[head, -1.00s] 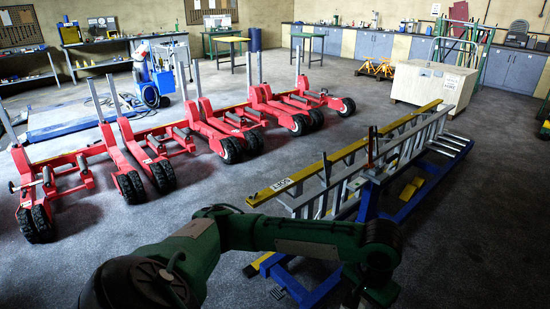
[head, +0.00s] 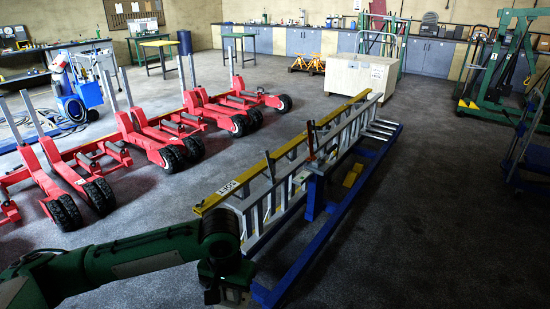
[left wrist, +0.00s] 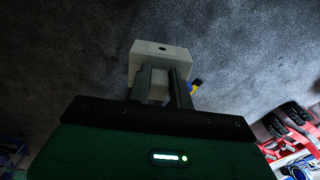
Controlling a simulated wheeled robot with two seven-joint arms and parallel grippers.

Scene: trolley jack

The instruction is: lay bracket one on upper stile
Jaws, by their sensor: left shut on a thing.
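The ladder (head: 345,135) lies on its side along a blue stand, with pale metal stiles and rungs. A long yellow rail (head: 262,165) with a white label runs along its left upper side. I cannot tell whether this rail is the upper stile. My left gripper (left wrist: 162,72) is shut on a pale block-like piece (left wrist: 160,55), probably bracket one, which shows above dark floor in the left wrist view. In the head view my left arm reaches to the ladder's near end; its fingers and the held piece cannot be made out. My right gripper is not in view.
The blue stand (head: 313,198) has an upright with a dark and red clamp-like part (head: 311,138) beside the ladder. Red wheeled jacks (head: 160,140) stand in a row at the left. A pale crate (head: 360,75) stands beyond the ladder.

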